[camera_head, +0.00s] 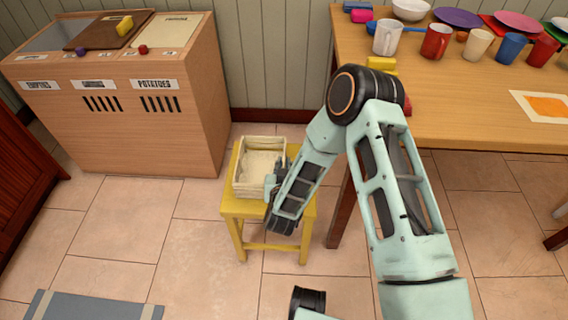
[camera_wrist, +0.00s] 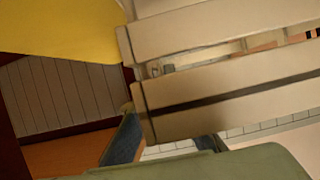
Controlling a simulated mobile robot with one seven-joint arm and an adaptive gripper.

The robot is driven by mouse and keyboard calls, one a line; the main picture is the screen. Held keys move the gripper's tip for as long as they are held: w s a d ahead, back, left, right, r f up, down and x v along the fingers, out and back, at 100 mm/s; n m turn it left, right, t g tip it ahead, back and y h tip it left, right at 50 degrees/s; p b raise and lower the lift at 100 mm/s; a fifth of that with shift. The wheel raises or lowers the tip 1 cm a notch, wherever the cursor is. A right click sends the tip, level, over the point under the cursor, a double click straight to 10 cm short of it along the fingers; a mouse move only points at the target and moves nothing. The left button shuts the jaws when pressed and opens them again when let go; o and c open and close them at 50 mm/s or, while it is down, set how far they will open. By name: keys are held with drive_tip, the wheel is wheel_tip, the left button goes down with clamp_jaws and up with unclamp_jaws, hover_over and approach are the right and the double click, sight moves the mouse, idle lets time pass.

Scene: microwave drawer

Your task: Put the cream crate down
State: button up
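The cream crate (camera_head: 250,194), a slatted open box, is upright over the seat of the yellow stool (camera_head: 240,210). I cannot tell whether its base rests fully on the seat. My gripper (camera_head: 275,180) is at the crate's right wall, close against its rim. In the wrist view the crate's pale slats (camera_wrist: 230,95) fill the right side very close to the camera, with the yellow stool (camera_wrist: 60,25) at upper left. The fingertips are partly hidden by the slats and my wrist, so their closure on the wall is unclear.
A wooden table (camera_head: 460,105) with cups, plates and a bowl stands to the right of the stool. A wooden bin cabinet (camera_head: 130,120) stands at left. A grey mat (camera_head: 90,307) lies at lower left. The tiled floor left of the stool is clear.

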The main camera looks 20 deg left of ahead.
drive_tip(key=shift+o, duration=0.9)
drive_tip(key=shift+s+r+p, duration=0.3)
drive_tip(key=shift+r+p, duration=0.05)
drive_tip(key=shift+r, duration=0.05)
drive_tip(key=p+v, duration=0.2)
drive_tip(key=v, duration=0.9)
drive_tip(key=shift+d+p, duration=0.2)
drive_tip(key=shift+p, duration=0.15)
drive_tip(key=shift+s, duration=0.1)
